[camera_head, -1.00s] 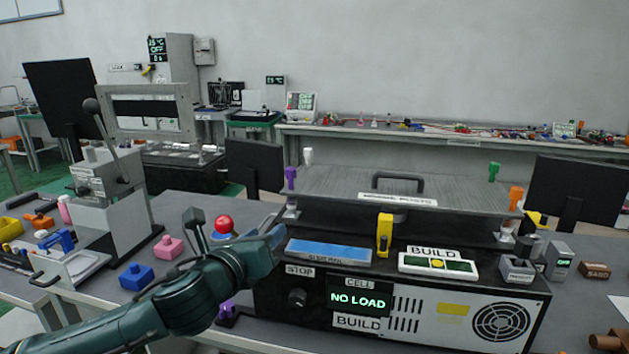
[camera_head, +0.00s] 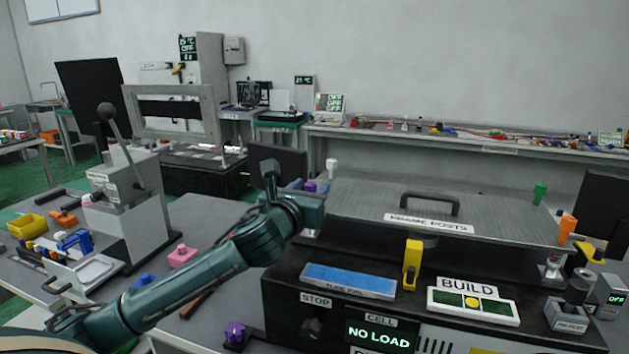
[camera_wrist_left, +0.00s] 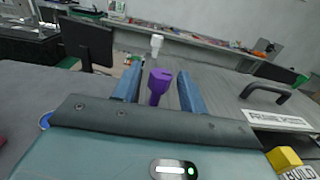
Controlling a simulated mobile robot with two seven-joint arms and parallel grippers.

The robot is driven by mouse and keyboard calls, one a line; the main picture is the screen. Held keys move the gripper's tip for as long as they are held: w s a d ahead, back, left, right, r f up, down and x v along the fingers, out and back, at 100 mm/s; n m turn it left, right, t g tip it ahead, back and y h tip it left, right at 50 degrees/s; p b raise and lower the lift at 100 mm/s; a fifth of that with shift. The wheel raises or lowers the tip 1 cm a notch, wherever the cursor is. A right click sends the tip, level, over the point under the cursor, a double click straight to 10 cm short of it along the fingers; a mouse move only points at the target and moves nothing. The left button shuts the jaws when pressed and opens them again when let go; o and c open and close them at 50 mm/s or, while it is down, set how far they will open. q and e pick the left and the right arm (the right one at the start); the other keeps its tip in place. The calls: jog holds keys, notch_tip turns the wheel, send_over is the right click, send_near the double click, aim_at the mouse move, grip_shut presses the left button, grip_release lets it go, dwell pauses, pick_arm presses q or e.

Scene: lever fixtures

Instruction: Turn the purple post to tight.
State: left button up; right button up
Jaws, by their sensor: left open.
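The purple post (camera_head: 310,187) stands at the left end of the grey frame plate; its top shows just past my left gripper in the head view. My left gripper (camera_head: 305,190) is open at that corner. In the left wrist view the purple post (camera_wrist_left: 158,86) appears between the two blue fingers (camera_wrist_left: 160,72), with a gap on each side. Its lower part is hidden by the gripper body. My right gripper is in neither view.
A white post (camera_head: 331,168) stands behind the purple one, with green (camera_head: 540,193) and orange (camera_head: 567,229) posts at the right. The plate has a black handle (camera_head: 430,201). A yellow block (camera_head: 412,264) stands in front. Another purple knob (camera_head: 235,333) sits low on the left.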

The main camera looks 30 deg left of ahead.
pick_arm(q)
jog(key=shift+w+a, duration=0.15)
jog(key=shift+w, duration=0.55)
jog(key=shift+w+a, duration=0.1)
jog(key=shift+w, duration=0.6)
grip_shut()
